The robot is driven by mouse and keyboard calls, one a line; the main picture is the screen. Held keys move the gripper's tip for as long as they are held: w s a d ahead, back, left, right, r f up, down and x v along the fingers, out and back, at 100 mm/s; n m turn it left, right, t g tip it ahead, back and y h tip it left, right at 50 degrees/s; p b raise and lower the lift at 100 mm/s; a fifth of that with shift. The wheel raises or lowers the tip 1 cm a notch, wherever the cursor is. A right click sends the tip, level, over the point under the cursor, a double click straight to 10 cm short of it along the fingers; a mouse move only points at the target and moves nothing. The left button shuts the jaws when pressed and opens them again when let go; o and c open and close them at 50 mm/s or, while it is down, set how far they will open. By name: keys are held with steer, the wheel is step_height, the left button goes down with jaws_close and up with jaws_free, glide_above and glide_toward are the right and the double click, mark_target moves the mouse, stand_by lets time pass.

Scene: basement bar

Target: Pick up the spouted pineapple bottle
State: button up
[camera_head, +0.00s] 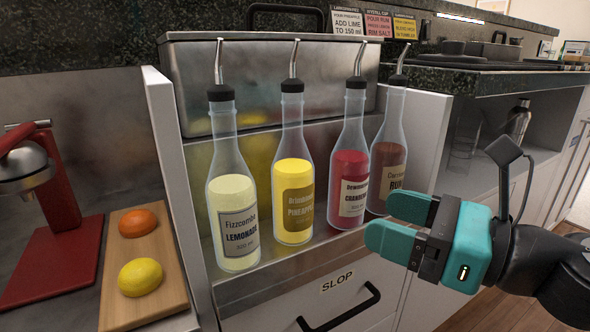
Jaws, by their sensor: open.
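The spouted pineapple bottle (293,180) stands upright on the metal shelf. It holds yellow liquid, with a gold label, a black cap and a steel spout. The lemonade bottle (229,190) stands to its left. The cranberry bottle (350,170) and the bottle labelled "RU..." (387,150) stand to its right. My gripper (395,223) is open and empty at the right, in front of the rightmost bottles, its teal fingers pointing left. It is apart from the pineapple bottle, and no bottle stands visibly between its fingers.
A metal bin (190,80) stands behind the bottles. White side panels (165,140) bound the shelf, and a "SLOP" drawer (360,280) with a black handle is below. At left are a wooden board (118,250) with an orange and a lemon, and a red press (65,210).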

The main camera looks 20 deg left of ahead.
mark_target(311, 186)
steer(key=p+x, duration=0.1)
steer(key=x, duration=0.5)
steer(key=shift+a, duration=0.35)
steer(key=shift+r+x, duration=0.2)
steer(key=shift+x, duration=1.35)
steer(key=shift+r+x, duration=0.2)
steer(key=shift+x, duration=1.4)
steer(key=shift+w+d, duration=0.1)
steer(key=shift+w, duration=0.1)
steer(key=c, duration=0.7)
steer(key=shift+c, duration=0.9)
steer(key=shift+r, duration=0.15)
